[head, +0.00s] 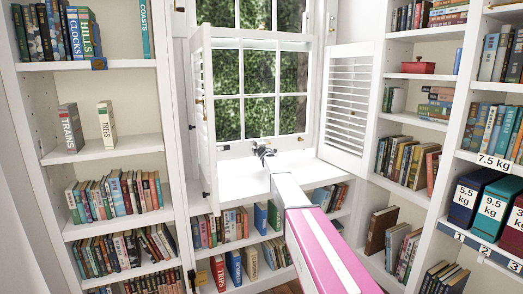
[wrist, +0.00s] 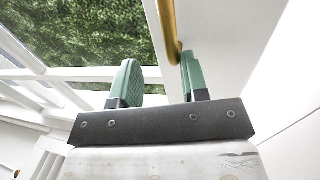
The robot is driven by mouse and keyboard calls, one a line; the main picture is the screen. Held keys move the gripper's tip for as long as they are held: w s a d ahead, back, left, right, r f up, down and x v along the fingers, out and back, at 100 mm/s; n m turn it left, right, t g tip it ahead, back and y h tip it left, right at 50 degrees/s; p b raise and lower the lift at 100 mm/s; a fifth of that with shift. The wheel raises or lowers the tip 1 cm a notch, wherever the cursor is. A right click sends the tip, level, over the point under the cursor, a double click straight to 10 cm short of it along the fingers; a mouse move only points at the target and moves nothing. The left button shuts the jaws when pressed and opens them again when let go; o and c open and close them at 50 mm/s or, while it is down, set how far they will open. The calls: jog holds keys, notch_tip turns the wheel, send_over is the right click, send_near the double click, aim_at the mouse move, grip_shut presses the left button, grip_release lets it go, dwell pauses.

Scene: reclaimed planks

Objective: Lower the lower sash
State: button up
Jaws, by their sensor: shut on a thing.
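The lower sash (head: 243,97) is a white frame with several panes in the window, green foliage behind it. Its bottom rail (head: 240,148) is low, close above the white sill (head: 240,180); I cannot tell whether a gap is left under it. My gripper (head: 263,148) is at the middle of this rail. In the wrist view my gripper (wrist: 158,62) has two green fingers on either side of a brass bar (wrist: 168,30), shut on it. The bar lies nearer the right finger in the picture. Where the bar joins the sash is hidden.
White shutters stand open at the left (head: 202,100) and right (head: 345,105) of the window. Bookshelves flank it, with more books (head: 235,227) below the sill. Numbered weight boxes (head: 490,208) sit on the right shelf. The sill is mostly bare.

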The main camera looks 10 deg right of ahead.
jog(key=s+a+r, duration=0.3)
jog(key=a, duration=0.2)
jog(key=shift+r, duration=0.2)
jog(key=shift+d, duration=0.15)
jog(key=s+d+n+g+y, duration=0.2)
jog(key=d+n+g+y, duration=0.35)
jog(key=d, duration=1.25)
jog(key=shift+m+g+h, duration=0.65)
jog(key=shift+m+g, duration=0.2)
jog(key=shift+m, duration=0.1)
jog(key=x, duration=1.1)
jog(key=shift+s+a+f, duration=0.1)
jog(key=shift+s+f, duration=0.15)
grip_shut()
